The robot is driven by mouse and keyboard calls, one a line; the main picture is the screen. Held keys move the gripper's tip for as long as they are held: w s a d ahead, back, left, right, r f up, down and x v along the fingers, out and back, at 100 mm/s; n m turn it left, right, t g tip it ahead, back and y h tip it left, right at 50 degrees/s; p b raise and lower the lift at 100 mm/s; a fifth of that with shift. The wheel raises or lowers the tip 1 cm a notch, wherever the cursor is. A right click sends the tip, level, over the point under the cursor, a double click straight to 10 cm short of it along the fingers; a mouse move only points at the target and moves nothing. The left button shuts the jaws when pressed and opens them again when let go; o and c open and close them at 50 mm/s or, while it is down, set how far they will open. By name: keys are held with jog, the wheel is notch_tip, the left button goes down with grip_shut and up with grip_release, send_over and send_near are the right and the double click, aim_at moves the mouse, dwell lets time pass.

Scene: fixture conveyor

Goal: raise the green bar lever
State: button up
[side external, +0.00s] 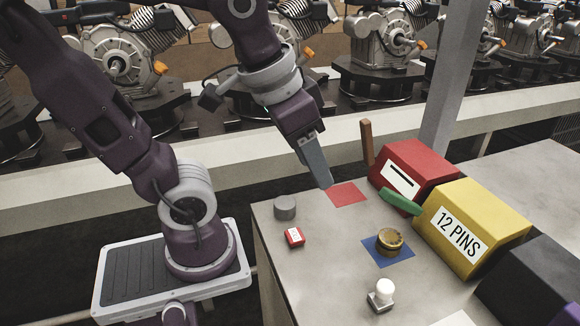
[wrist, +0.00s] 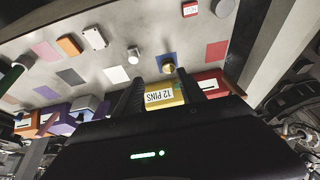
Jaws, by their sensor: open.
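A green bar (side external: 401,202) shows in the side view, sticking out toward the table between the red box and the yellow box. It is tilted slightly, and its far end is hidden by the boxes. My gripper (side external: 328,184) is above the table near the red patch, to the left of the green bar and apart from it. In the wrist view its two fingers (wrist: 160,76) are spread with nothing held between them. The green bar is not clearly visible there. A dark green rod (wrist: 12,75) is at that view's left edge; I cannot tell if it is the same one.
A red box (side external: 415,165), a yellow "12 PINS" box (side external: 472,228) and a dark box (side external: 530,287) line the table. A brass knob (side external: 389,242), white knob (side external: 381,293) and grey cylinder (side external: 285,207) stand nearby.

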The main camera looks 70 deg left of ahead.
jog(key=shift+s+d+f+t, duration=0.1)
jog(key=shift+s+t, duration=0.15)
jog(key=shift+s, duration=0.65)
jog(key=shift+s+d+f+t, duration=0.1)
jog(key=shift+s+t, duration=0.15)
jog(key=shift+s, duration=0.65)
